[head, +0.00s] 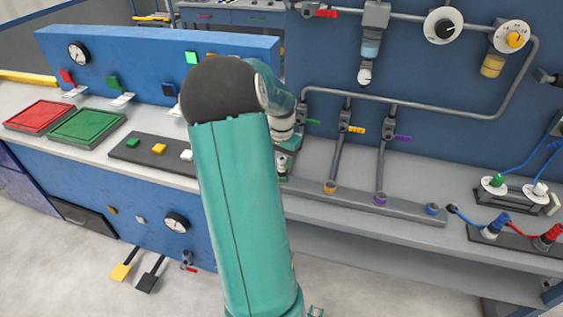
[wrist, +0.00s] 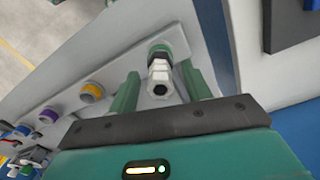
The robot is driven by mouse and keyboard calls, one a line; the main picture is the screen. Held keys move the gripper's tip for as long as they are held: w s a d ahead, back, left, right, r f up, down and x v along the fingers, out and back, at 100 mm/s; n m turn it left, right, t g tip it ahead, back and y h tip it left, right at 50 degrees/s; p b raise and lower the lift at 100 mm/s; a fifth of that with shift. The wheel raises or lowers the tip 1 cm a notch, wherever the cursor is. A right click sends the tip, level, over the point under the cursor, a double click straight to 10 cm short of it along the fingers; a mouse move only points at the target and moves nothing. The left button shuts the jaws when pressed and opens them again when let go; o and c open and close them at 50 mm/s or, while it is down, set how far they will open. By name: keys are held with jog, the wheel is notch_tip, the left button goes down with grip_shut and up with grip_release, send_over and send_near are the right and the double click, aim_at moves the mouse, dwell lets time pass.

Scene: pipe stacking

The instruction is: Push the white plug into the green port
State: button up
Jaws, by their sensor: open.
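In the wrist view, a white six-sided plug (wrist: 159,72) with a dark hole in its end stands at the green-ringed port (wrist: 159,48). I cannot tell how deep it sits. My gripper (wrist: 160,78) is open, with one green finger on each side of the plug and a visible gap to each. In the head view, my arm hides most of this spot. My gripper (head: 285,172) shows only partly there, at the left end of the grey shelf, and the plug is not clear.
In the wrist view, a yellow port (wrist: 92,91) and a purple port (wrist: 48,116) line the shelf. In the head view, vertical pipes with a yellow valve handle (head: 355,129) rise behind the shelf.

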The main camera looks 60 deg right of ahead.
notch_tip(320, 180, up, 13)
jog(key=shift+r, duration=0.15)
jog(key=shift+w+a, duration=0.1)
jog(key=w+a+r+n+t, duration=0.1)
jog(key=w+a+r+n, duration=0.15)
jog(key=a, duration=0.55)
jog(key=w+a+r+n+t, duration=0.1)
jog(key=w+a+r+n, duration=0.2)
jog(key=a, duration=0.6)
jog(key=w+a+r+n+t, duration=0.1)
jog(key=w+a+n, duration=0.2)
jog(key=w+a, duration=0.35)
jog(key=s+a+n+t, duration=0.1)
jog(key=s+a+n, duration=0.1)
jog(key=a, duration=0.6)
jog(key=s+a+n, duration=0.3)
jog(key=a+n, duration=0.2)
jog(key=a, duration=0.3)
jog(key=s+a+n+t, duration=0.1)
jog(key=s+a+n, duration=0.2)
jog(key=a, duration=0.6)
jog(key=shift+s+f+n+t, duration=0.25)
jog(key=shift+f+n+t, duration=0.05)
jog(key=shift+f+n, duration=0.1)
jog(key=shift+a, duration=0.1)
jog(key=shift+c, duration=0.2)
